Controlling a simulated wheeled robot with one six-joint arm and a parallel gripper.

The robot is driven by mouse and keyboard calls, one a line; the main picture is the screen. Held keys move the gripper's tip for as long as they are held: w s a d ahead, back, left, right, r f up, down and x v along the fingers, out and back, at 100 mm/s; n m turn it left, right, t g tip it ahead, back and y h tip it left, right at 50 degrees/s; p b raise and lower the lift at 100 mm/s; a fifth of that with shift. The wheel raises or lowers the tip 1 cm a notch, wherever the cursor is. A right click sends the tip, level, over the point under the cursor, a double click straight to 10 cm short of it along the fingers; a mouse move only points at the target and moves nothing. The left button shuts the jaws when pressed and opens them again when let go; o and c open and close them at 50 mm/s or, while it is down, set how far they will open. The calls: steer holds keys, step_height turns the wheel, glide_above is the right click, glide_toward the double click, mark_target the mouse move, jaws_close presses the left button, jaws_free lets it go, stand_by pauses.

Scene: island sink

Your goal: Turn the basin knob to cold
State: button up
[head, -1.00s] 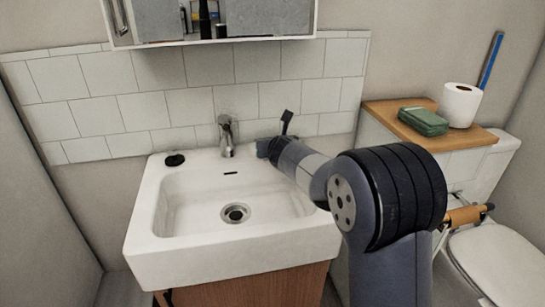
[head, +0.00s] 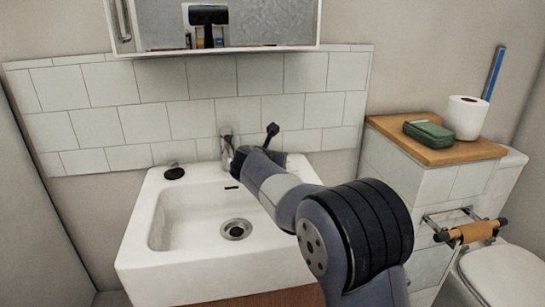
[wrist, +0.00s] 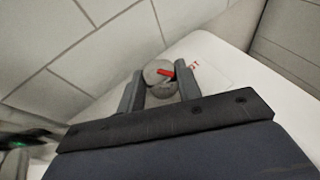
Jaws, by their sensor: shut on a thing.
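The white basin (head: 140,262) stands against the tiled wall, with its chrome tap (head: 227,146) at the back edge. In the wrist view the basin knob (wrist: 157,66) is a small round grey piece with a red mark on it. My gripper (wrist: 160,88) has a finger on each side of the knob and is shut on it. In the head view my gripper (head: 238,158) is beside the tap, and my arm hides the knob and part of the basin's right side.
A small black round item (head: 174,172) sits on the basin's back left corner. A mirror cabinet (head: 215,28) hangs above. To the right are a wooden ledge (head: 440,154) with a green box (head: 428,131) and toilet roll (head: 467,117), and a roll holder (head: 472,231).

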stand_by(0.4)
steer(key=o, duration=1)
step_height(320, 180, up, 10)
steer(key=p, duration=0.4)
steer(key=shift+p, duration=0.4)
